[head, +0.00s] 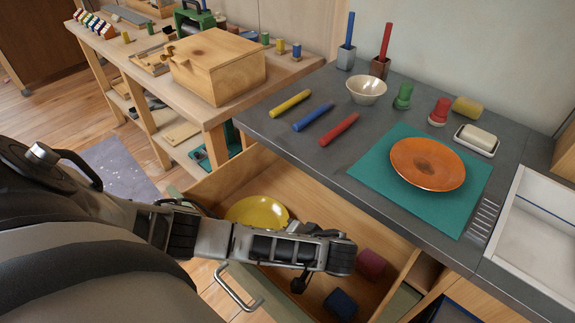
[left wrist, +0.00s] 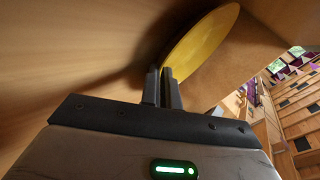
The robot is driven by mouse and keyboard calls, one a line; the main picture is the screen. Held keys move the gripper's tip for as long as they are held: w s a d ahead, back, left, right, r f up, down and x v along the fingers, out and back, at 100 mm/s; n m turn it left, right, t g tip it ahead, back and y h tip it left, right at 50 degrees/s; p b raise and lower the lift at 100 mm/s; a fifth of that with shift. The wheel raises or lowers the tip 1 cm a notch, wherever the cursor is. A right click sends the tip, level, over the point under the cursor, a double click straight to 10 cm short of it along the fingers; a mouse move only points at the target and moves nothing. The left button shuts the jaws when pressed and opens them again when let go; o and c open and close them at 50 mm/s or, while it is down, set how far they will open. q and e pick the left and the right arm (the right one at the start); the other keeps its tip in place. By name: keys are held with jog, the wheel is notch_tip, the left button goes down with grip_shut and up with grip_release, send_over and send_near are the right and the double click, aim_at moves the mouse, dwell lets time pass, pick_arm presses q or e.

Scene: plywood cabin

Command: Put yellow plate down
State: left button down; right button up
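The yellow plate (head: 257,212) is inside the open wooden drawer (head: 205,187), toward its left end in the head view, with its lower part hidden behind my left arm. In the left wrist view the plate (left wrist: 203,42) stands out edge-on beyond the fingers. My left gripper (left wrist: 161,75) has its two fingers close together, with the plate's rim between their tips. In the head view I cannot make out these fingers. Whether the plate touches the drawer floor is unclear. My right gripper is not in view.
A maroon block (head: 371,264) and a dark blue block (head: 341,304) lie in the drawer's right part. Above it, the grey counter (head: 290,165) carries an orange plate (head: 428,163) on a teal mat (head: 372,180), crayon-like sticks and a bowl (head: 366,91).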

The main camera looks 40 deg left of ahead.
pick_arm(q)
jog(key=shift+f, duration=0.1)
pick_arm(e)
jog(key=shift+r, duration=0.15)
pick_arm(q)
jog(key=shift+f, duration=0.1)
jog(key=c, duration=1.9)
grip_release()
jog(key=shift+c, duration=0.2)
